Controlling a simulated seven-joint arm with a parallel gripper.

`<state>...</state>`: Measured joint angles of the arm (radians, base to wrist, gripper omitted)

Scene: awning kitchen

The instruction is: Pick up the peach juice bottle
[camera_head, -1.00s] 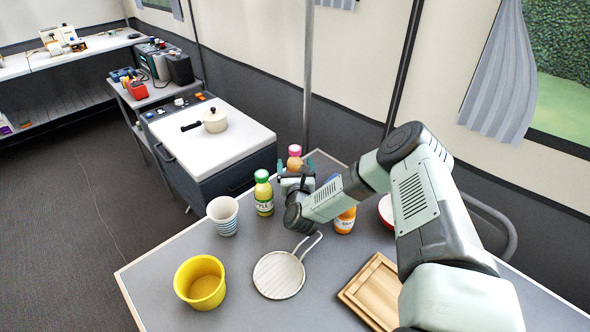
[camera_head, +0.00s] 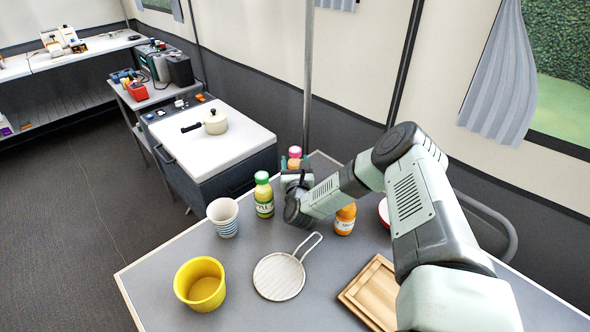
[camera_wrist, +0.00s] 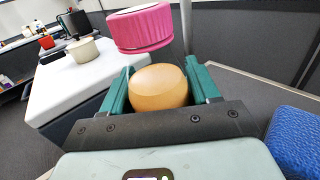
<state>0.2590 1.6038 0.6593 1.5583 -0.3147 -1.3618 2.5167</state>
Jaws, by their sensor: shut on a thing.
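The peach juice bottle has a pink cap (camera_head: 295,152) and a peach-coloured body. The fingers are shut on the body, one on each side. The bottle looks upright; its base is hidden.
A green-capped bottle (camera_head: 264,196) and a striped cup (camera_head: 223,217) stand to the left. An orange bottle (camera_head: 345,219) is right of the gripper. A blue textured thing (camera_wrist: 294,142) shows at wrist right.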

